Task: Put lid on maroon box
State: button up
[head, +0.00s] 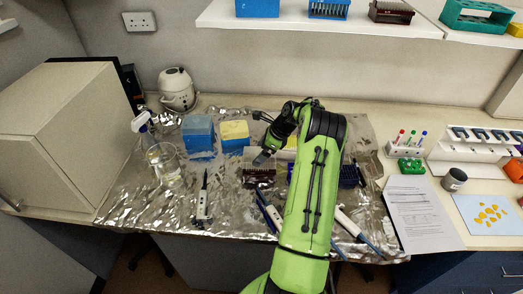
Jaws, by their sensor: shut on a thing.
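The maroon box (259,178) stands on the foil-covered bench, left of my green arm, its dark rack-like top showing. My gripper (263,157) points down just behind and above the box, close to it. It is shut on a thin, pale piece, which seems to be the lid; its outline is small and partly hidden by my wrist and arm. I cannot tell whether this piece touches the box.
A blue box (198,133) and a yellow-topped box (234,134) stand behind left. A beaker (164,165) and a pipette (204,197) are at left. More pipettes (357,228) lie in front. A dark blue box (349,176) is right of my arm. Shelf (320,24) overhead.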

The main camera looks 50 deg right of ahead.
jog(key=shift+f+p, duration=0.15)
jog(key=shift+p, duration=0.25)
jog(key=shift+f, duration=0.1)
dwell(0.4)
jog(key=shift+f+b, duration=0.35)
jog(key=shift+f, duration=0.45)
jog(key=shift+f, duration=0.35)
jog(key=shift+f, duration=0.1)
jog(key=o, duration=0.7)
jog(key=shift+c, duration=0.2)
jog(key=v, duration=1.5)
jog(key=shift+s+r, duration=0.2)
jog(key=shift+r, duration=0.15)
